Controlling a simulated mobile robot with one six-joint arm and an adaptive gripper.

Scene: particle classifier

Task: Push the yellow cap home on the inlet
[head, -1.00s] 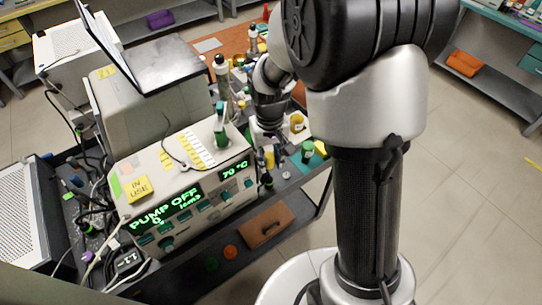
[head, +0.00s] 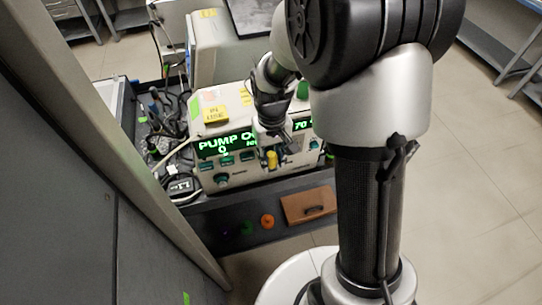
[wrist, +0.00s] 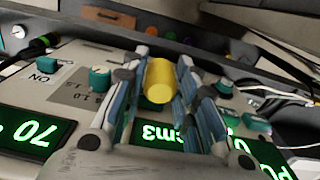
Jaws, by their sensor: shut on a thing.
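My gripper (head: 270,146) is in front of the grey instrument's front panel (head: 240,174). It is shut on the yellow cap (head: 272,159), which shows below the fingers. In the wrist view the yellow cap (wrist: 160,80) lies between the two finger pads of my gripper (wrist: 165,68), with the instrument's panel and green displays behind. I cannot make out the inlet in either view.
The cart's dark lower front holds an orange knob (head: 267,221) and a brown drawer (head: 308,205). Black cables (head: 158,125) crowd the left side. A grey cabinet panel (head: 70,190) stands close at left. The floor at right is clear.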

